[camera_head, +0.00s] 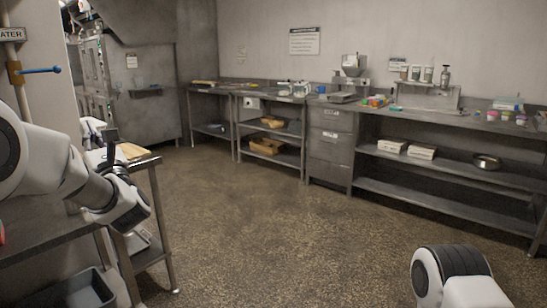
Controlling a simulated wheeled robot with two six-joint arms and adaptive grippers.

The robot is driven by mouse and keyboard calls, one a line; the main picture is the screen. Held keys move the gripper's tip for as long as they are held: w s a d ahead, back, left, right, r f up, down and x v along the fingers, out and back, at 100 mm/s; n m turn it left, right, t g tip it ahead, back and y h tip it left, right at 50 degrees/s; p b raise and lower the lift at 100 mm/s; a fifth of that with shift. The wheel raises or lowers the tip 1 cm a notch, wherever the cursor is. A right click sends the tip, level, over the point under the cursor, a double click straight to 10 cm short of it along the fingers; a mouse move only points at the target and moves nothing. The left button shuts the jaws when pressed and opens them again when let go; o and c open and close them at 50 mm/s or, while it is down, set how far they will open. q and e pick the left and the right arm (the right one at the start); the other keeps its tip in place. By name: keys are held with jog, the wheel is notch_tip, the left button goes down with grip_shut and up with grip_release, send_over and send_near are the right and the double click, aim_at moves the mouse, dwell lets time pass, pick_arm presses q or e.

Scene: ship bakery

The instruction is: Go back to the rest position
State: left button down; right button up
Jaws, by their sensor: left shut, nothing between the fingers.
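My left arm comes in from the left edge over a steel table (150,167). My left gripper (112,140) is a small dark shape just beyond its white wrist, near the table's right end. It is shut, and I see nothing held in it. A white and black part of my right arm (455,278) shows at the bottom right. My right gripper is out of the frame.
A grey bin (82,290) stands on the floor at the bottom left. Steel counters with shelves (440,170) line the back and right walls. The middle floor (270,220) is clear.

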pick_arm(q)
notch_tip(320, 180, down, 20)
jog(key=w+m+h+p, duration=0.2)
jog(key=m+h+p, duration=0.3)
jog(key=m+h, duration=0.1)
jog(key=s+d+f+m+g+h+p, duration=0.25)
jog(key=s+f+m, duration=0.2)
jog(key=f, duration=0.45)
jog(key=s+d+f+m+g+h+p, duration=0.1)
jog(key=s+f+m+g+h, duration=0.25)
jog(key=f, duration=0.65)
jog(key=s+d+f+m+g+h+p, duration=0.1)
jog(key=s+d+f+m+g+h, duration=0.15)
jog(key=s+f+m, duration=0.55)
jog(key=s+d+f+m+g+h+p, duration=0.1)
jog(key=s+d+f+m+g, duration=0.25)
jog(key=s, duration=0.75)
jog(key=s+d+f+m+g+h, duration=0.1)
jog(key=s+m+g, duration=0.4)
jog(key=s+m, duration=1.1)
jog(key=shift+d+f+m+h, duration=0.3)
jog(key=shift+d+m+h, duration=0.35)
jog(key=shift+d+m, duration=0.45)
